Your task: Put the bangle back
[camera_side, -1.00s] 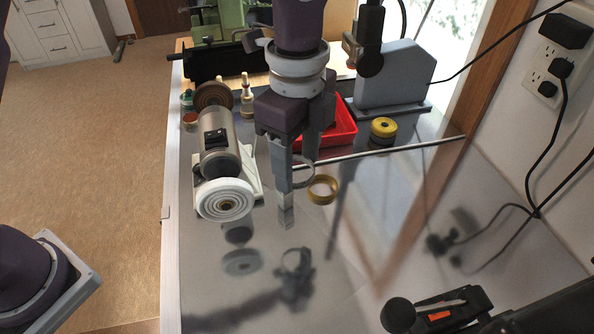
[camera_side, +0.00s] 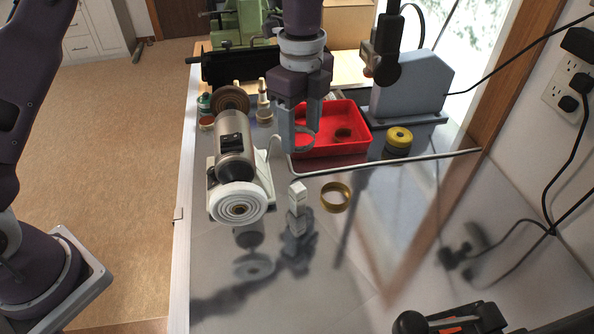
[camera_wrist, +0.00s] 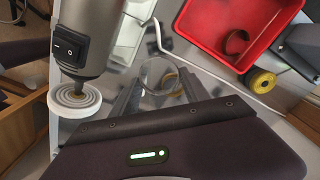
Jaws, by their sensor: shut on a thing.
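My gripper (camera_side: 302,140) is shut on a thin silver-grey bangle (camera_side: 304,138) and holds it up above the bench, in front of the red tray. In the wrist view the bangle (camera_wrist: 155,72) shows as a pale ring between my two fingers (camera_wrist: 160,88). A brown ring (camera_side: 343,134) lies in the red tray (camera_side: 358,112). Part of the brass ring (camera_wrist: 174,84) shows beyond the held bangle in the wrist view.
A bench polishing motor (camera_side: 238,150) with a white wheel (camera_side: 238,203) stands at left. A yellow-topped roll (camera_side: 399,138) and a grey machine (camera_side: 412,85) stand at right. Small bottles (camera_side: 264,95) are behind the motor.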

